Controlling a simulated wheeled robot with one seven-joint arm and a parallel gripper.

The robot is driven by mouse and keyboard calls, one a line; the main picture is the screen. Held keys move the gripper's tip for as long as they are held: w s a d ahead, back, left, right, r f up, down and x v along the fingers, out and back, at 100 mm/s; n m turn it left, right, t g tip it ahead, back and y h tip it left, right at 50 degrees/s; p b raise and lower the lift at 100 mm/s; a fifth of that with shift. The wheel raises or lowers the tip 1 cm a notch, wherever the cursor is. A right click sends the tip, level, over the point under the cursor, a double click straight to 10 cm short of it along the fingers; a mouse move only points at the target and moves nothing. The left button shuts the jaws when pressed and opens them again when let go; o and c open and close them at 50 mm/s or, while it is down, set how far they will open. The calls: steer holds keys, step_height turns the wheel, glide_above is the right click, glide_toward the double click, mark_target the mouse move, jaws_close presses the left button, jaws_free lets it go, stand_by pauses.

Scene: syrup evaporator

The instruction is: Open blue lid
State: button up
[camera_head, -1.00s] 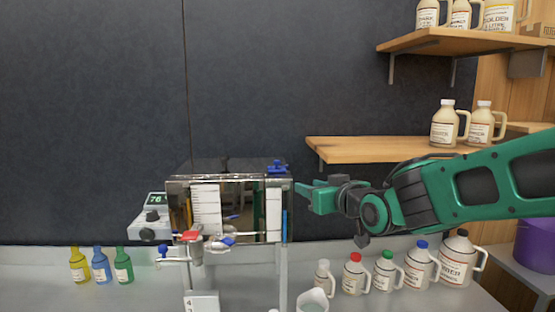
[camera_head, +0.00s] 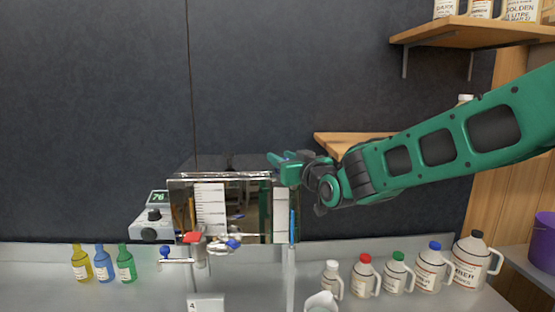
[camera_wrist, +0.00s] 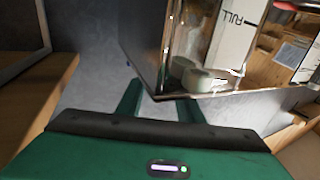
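The steel evaporator box (camera_head: 235,177) stands at the middle of the counter. In the head view my gripper (camera_head: 279,160) is at its top right corner, over the place where a blue fitting showed before. That blue fitting is now hidden or cannot be told from the gripper. In the wrist view my gripper (camera_wrist: 158,106) has its green fingers apart, near the box's metal edge, with nothing seen clearly between them. A jug with a blue cap (camera_head: 433,267) stands on the counter at the right, away from the gripper. Blue valve handles (camera_head: 233,244) show low on the box.
Yellow, blue and green bottles (camera_head: 102,265) stand at the left. A digital gauge (camera_head: 155,216) is on the box's left side. Several jugs (camera_head: 397,275) line the right counter. A wooden shelf (camera_head: 345,146) is behind my arm. A white pitcher (camera_head: 321,303) is in front.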

steer(key=shift+x, duration=1.25)
